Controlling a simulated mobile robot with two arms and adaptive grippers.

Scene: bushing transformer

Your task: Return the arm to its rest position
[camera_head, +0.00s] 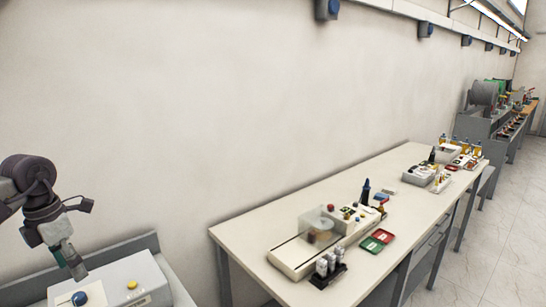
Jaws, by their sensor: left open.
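My left gripper (71,262) comes in from the left edge and points downward. It is open, with nothing seen between its fingers. Its tips are above or in front of the left part of a white box-shaped device (130,281) at the lower left. The device has a blue round knob (80,298) and a yellow button (132,285) on it. Whether the fingers touch the device cannot be told. My right gripper is not in view.
A long white table (245,232) along the wall carries a device with a clear cover (318,228), red and green trays (377,241) and small bottles (327,265). A grey workbench (480,125) stands farther back. The tiled floor (510,240) at right is clear.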

